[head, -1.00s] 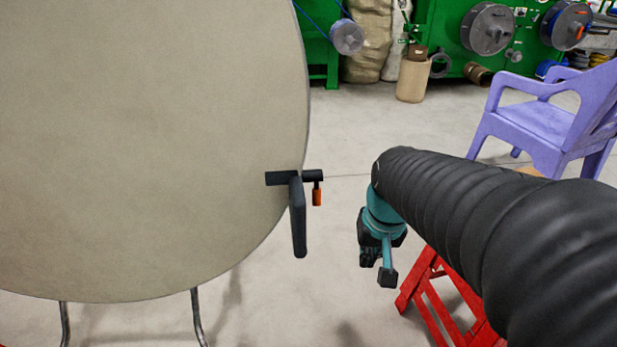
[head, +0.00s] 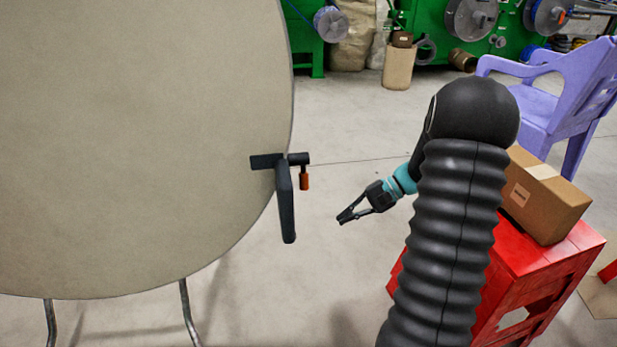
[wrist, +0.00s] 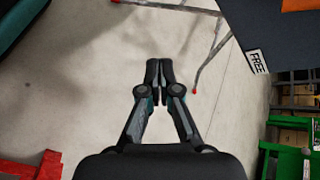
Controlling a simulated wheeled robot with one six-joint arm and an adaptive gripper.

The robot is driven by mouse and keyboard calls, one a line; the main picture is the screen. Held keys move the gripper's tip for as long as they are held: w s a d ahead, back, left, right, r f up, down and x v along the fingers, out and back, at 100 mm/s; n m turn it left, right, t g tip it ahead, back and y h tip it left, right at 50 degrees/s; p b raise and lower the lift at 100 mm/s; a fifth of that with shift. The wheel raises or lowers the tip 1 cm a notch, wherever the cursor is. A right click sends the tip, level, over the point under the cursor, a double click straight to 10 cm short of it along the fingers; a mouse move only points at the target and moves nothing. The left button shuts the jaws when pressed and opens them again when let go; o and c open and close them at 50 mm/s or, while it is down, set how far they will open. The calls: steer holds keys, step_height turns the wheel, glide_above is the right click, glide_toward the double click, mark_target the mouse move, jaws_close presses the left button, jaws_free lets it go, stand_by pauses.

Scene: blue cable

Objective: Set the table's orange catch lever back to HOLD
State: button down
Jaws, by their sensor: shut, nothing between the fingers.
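The round beige table top (head: 150,150) stands tilted up at left in the head view. At its right edge is a black bracket with a long dark handle (head: 286,205). The small orange catch lever (head: 304,181) hangs down from the bracket's right end. My gripper (head: 341,220) is right of the lever and lower in the picture, apart from it and pointing left. In the wrist view my gripper (wrist: 158,72) is shut and empty. A dark part at upper right there bears a white FREE label (wrist: 256,60) and an orange piece (wrist: 298,5), cut off by the frame.
A red stool (head: 535,265) with a cardboard box (head: 545,195) stands right of my arm. A purple chair (head: 570,90) is behind it. Table legs (wrist: 208,62) cross the wrist view's top. Green machines (head: 425,25) stand at the back. The floor between gripper and table is clear.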

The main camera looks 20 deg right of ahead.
mark_target(303, 171)
steer(key=w+d+r+n+t+y, duration=0.1)
steer(key=w+r+n+t+y, duration=0.2)
steer(key=w+r+y, duration=0.45)
steer(key=w+a+r+h, duration=0.1)
steer(key=w+a+h, duration=0.15)
steer(key=a, duration=0.75)
steer(key=shift+s+d+r+y+p, duration=0.1)
steer(key=shift+s+d+r+p, duration=0.1)
steer(key=shift+s, duration=0.4)
steer(key=shift+s+d+r+y+p, duration=0.1)
steer(key=shift+s+d+r+p, duration=0.1)
steer(key=shift+s, duration=0.4)
steer(key=shift+s+d+r+y+p, duration=0.1)
steer(key=shift+s+d+r+p, duration=0.1)
steer(key=shift+s, duration=0.4)
